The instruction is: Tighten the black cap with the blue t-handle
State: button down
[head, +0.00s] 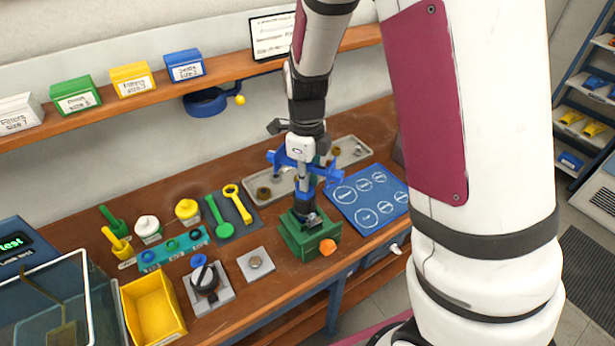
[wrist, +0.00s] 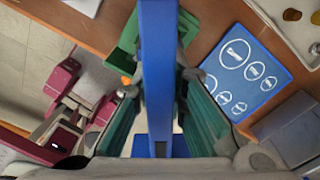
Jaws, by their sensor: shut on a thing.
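My gripper (head: 303,172) is shut on the blue t-handle (head: 325,174) and points down above the green vise (head: 308,240). In the wrist view the blue bar of the handle (wrist: 158,45) runs between my two teal-padded fingers (wrist: 158,90). The stem of the handle looks to go down toward a dark piece (head: 312,218) in the vise. I take this piece to be the black cap, but it is mostly hidden, and I cannot tell whether handle and cap touch. A similar black round part (head: 205,280) sits on a grey plate left of the vise.
The vise has an orange knob (head: 327,247). A blue mat with white circles (head: 370,201) lies to its right, a grey tray (head: 348,150) behind. Green (head: 220,222) and yellow (head: 238,203) wrenches and a yellow bin (head: 153,307) are left. A shelf (head: 232,70) runs above.

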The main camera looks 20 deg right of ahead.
jog(key=shift+m+p, duration=1.25)
jog(key=shift+m, duration=0.75)
dwell(1.0)
jog(key=shift+n, duration=0.3)
jog(key=shift+a+r+p, duration=0.1)
jog(key=shift+r+p, duration=0.35)
jog(key=shift+r, duration=1.1)
jog(key=shift+r, duration=2.45)
